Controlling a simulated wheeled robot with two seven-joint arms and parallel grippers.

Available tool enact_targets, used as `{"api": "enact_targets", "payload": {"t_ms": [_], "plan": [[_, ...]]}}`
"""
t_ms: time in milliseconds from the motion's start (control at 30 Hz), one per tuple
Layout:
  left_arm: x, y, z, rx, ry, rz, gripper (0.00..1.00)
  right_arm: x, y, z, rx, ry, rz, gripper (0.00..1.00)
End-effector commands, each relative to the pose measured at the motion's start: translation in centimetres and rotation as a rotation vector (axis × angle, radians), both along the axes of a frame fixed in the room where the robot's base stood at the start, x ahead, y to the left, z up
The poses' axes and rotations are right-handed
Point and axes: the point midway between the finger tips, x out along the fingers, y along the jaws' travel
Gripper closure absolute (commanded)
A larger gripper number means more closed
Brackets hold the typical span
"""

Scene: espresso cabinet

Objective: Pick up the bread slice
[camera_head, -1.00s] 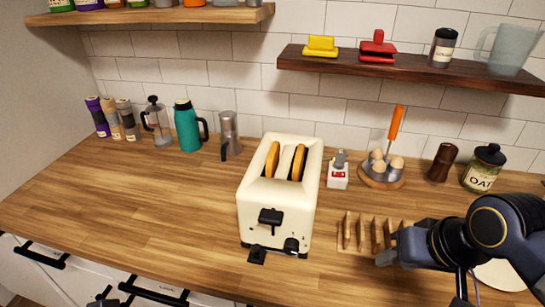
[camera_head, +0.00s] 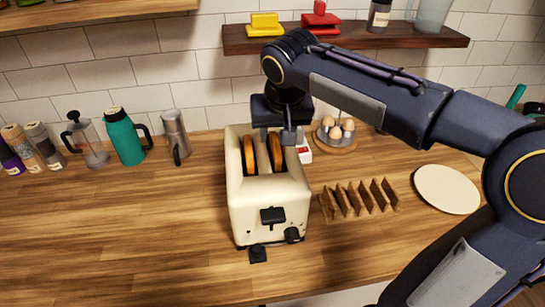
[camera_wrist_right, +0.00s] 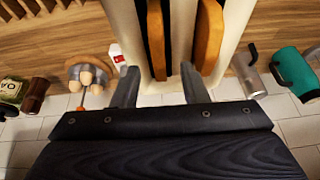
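A cream toaster (camera_head: 268,205) stands on the wooden counter with two upright bread slices in its slots: a left slice (camera_head: 250,156) and a right slice (camera_head: 276,153). Both stick out of the top. My right gripper (camera_head: 277,136) is at the far end of the toaster top, pointing down. In the right wrist view its fingers (camera_wrist_right: 158,72) are open and apart, with nothing held. The right slice (camera_wrist_right: 155,40) lines up with the gap between them; the left slice (camera_wrist_right: 208,38) lies beside the other finger. Contact cannot be told. My left gripper is out of view.
A wooden toast rack (camera_head: 360,200) and a white plate (camera_head: 447,189) lie right of the toaster. An egg holder (camera_head: 336,138) is behind. A teal flask (camera_head: 125,138) and a metal pot (camera_head: 175,137) stand left. A dark shelf (camera_head: 240,40) hangs above.

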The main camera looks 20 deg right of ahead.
Motion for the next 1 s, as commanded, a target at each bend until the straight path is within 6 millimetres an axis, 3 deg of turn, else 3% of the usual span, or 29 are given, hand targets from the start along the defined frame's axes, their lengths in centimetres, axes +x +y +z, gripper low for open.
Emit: {"api": "enact_targets", "payload": {"t_ms": [200,500,800,1000], "plan": [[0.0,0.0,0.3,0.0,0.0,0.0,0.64,0.9,-0.2,-2.8,-0.001,0.003,0.0,0.6],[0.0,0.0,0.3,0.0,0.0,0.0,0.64,1.0,-0.3,-3.2,0.0,0.0,0.0,0.61],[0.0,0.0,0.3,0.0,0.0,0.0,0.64,1.0,-0.3,-3.2,0.0,0.0,0.0,1.0],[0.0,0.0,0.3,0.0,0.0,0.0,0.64,1.0,-0.2,-3.2,0.001,0.0,0.001,1.0]]}}
